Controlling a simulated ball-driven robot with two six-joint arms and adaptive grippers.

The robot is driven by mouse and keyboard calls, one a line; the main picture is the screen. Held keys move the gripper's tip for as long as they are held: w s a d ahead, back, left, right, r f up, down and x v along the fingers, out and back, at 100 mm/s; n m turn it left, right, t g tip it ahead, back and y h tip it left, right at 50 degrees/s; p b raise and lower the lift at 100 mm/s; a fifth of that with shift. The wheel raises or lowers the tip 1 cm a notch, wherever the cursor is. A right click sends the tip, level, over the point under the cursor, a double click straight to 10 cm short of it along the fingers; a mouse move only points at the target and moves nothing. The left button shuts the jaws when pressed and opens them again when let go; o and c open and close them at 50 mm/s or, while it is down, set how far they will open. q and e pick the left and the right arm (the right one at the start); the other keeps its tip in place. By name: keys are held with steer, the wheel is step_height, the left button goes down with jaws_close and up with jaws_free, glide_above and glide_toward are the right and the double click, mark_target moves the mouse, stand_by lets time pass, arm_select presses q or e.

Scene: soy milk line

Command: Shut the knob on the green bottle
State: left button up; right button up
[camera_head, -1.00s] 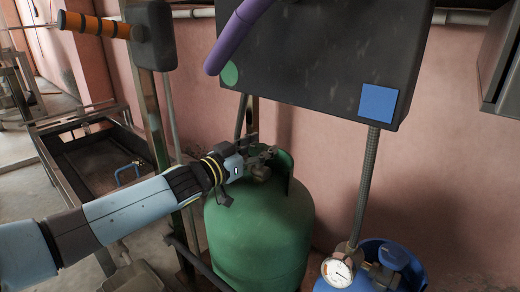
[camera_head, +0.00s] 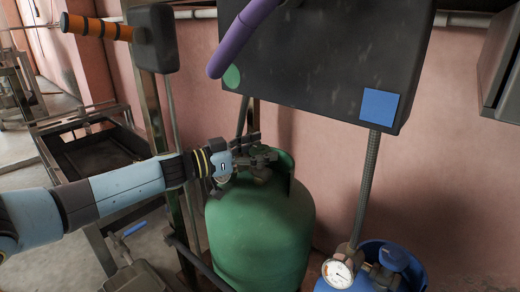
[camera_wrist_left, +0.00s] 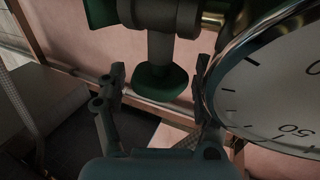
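The green bottle (camera_head: 262,235) stands upright on the floor, with a raised collar around its valve. Its knob is mostly hidden by my gripper in the head view. In the left wrist view a round dark green knob (camera_wrist_left: 158,83) sits on the end of a grey valve stem (camera_wrist_left: 160,45). My left gripper (camera_head: 264,149) is at the valve, inside the collar's opening. In the left wrist view its two fingers (camera_wrist_left: 159,74) are apart, one on each side of the knob, with gaps showing. My right gripper is not in view.
A large dial gauge (camera_wrist_left: 280,90) is close beside the right finger in the left wrist view. A blue bottle (camera_head: 405,275) with a small gauge (camera_head: 338,272) stands to the right. A dark panel box (camera_head: 320,65) hangs above, and a metal post (camera_head: 153,110) stands behind my arm.

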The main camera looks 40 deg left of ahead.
arm_select(q)
steer(key=v, duration=1.2)
stand_by(0.4)
